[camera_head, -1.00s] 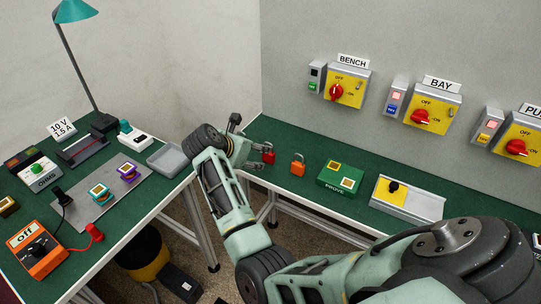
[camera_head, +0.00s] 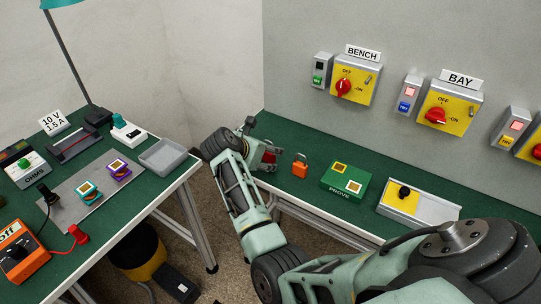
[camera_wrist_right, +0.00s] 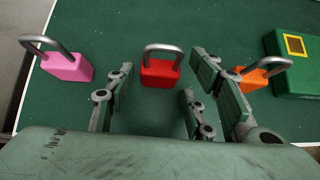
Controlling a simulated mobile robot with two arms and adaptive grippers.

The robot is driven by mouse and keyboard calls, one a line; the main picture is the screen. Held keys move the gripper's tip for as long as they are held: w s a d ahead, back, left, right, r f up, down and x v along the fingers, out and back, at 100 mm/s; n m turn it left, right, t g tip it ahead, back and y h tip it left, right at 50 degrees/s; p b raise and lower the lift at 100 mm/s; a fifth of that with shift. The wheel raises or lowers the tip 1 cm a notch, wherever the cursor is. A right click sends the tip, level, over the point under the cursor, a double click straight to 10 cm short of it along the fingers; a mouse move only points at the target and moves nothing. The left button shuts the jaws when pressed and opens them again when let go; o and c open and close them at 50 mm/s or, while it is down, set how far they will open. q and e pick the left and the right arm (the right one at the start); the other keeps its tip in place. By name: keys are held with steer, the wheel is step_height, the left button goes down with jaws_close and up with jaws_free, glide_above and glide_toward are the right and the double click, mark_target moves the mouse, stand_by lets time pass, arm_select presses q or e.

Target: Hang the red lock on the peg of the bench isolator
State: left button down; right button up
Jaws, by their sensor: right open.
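The red lock (camera_wrist_right: 160,74) stands on the green bench in the right wrist view, its grey shackle upward. In the head view the red lock (camera_head: 269,158) is partly hidden by my right gripper (camera_head: 264,148). My right gripper (camera_wrist_right: 152,100) is open, with its fingers on either side of the lock's line and the lock just ahead between them. The bench isolator (camera_head: 355,83) is a yellow-faced wall box under the BENCH sign, with a red knob. A small grey peg (camera_head: 369,79) sticks out on its right. My left gripper is out of view.
An orange lock (camera_head: 300,168) stands right of the red one, close to my right finger in the wrist view. A pink lock (camera_wrist_right: 68,66) stands to the left. The green PROVE box (camera_head: 345,182) is farther right. BAY isolator (camera_head: 449,108) hangs beside the bench one.

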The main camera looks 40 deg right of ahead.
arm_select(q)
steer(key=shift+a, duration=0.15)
arm_select(e)
steer(key=shift+a, duration=0.1)
steer(key=shift+c, duration=0.9)
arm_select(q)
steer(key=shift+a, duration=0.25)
arm_select(e)
steer(key=shift+c, duration=0.3)
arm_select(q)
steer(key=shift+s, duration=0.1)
arm_select(e)
steer(key=c, duration=0.6)
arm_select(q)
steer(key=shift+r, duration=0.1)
arm_select(e)
steer(key=shift+r, duration=0.15)
